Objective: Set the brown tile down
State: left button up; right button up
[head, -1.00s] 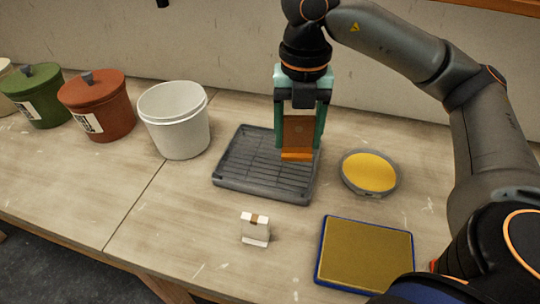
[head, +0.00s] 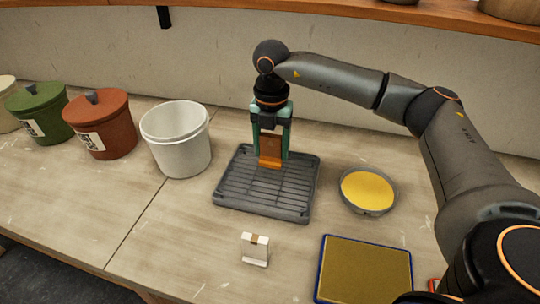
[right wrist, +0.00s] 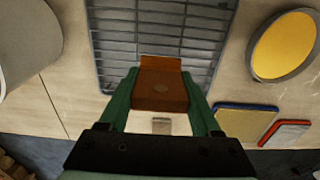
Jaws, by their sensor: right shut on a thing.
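The brown tile (head: 270,148) is upright between the fingers of my right gripper (head: 270,155), which is shut on it. Its lower part is a brighter orange-brown. The tile is over the back middle of a dark grey ribbed rack tray (head: 228,196); I cannot tell whether its lower edge touches the ribs. In the right wrist view the tile (right wrist: 160,92) shows between the green fingers, with the rack's bars (right wrist: 110,45) behind it. My left gripper is not in view.
A white bucket (head: 178,150), a red-brown lidded pot (head: 103,130) and a green one (head: 40,115) stand left. A round dish with a yellow top (head: 367,191) is right. A small white block (head: 255,250) and a blue-edged yellow pad (head: 365,270) are in front.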

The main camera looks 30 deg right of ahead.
aim_at(270, 158)
jog(key=shift+w+f, duration=0.2)
jog(key=shift+w, duration=0.05)
jog(key=f, duration=0.3)
jog(key=shift+w+d+p, duration=0.1)
jog(key=shift+w+p, duration=0.1)
jog(key=shift+p, duration=0.2)
jog(key=shift+f, duration=0.3)
jog(key=shift+f, duration=0.2)
jog(key=o, duration=1.4)
jog(key=shift+r, duration=0.2)
notch_tip(270, 158, up, 12)
jog(key=shift+r+b, duration=0.1)
jog(key=shift+b, duration=0.4)
